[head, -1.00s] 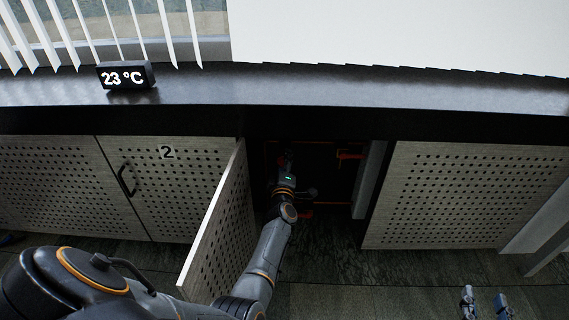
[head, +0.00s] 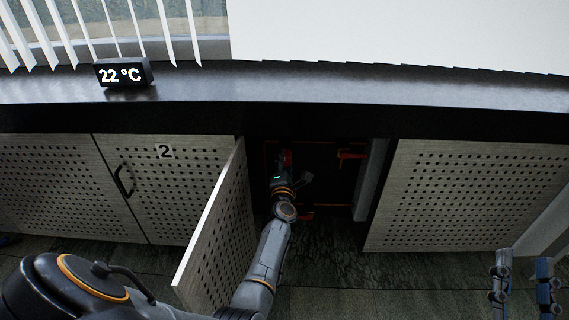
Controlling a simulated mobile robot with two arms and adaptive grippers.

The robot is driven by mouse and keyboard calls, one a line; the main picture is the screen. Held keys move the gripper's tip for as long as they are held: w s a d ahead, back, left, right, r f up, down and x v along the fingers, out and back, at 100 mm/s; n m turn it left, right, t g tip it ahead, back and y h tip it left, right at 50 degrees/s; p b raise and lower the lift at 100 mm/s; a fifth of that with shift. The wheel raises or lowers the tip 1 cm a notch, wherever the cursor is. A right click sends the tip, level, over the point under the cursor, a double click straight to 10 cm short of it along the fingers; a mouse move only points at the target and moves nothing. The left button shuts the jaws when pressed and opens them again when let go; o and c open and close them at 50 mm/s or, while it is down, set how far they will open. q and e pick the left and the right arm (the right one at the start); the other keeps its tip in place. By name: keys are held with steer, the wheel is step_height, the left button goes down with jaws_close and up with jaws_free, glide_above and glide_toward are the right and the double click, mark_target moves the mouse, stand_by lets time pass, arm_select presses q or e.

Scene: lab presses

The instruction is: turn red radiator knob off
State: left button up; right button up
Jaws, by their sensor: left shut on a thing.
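My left arm reaches into the dark open cabinet, and my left gripper (head: 284,167) is at its back left. It is shut on the red radiator knob (head: 286,157), of which only a small red patch shows beside the fingers. The fingers themselves are dark and hard to make out. My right gripper (head: 523,281) is at the bottom right edge, with its two fingers apart and nothing between them.
The perforated cabinet door (head: 215,232) stands open left of my forearm. A red-orange fitting (head: 352,154) is inside, right of my gripper. Closed panels flank the opening. A display (head: 123,73) on the sill reads 22 °C.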

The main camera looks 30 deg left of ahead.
arm_select(q)
steer(key=shift+n, duration=0.3)
arm_select(e)
steer(key=shift+s+r+t, duration=0.15)
steer(key=shift+r+t, duration=0.15)
arm_select(q)
steer(key=o, duration=1.2)
steer(key=shift+c, duration=0.2)
arm_select(e)
steer(key=shift+r, duration=0.1)
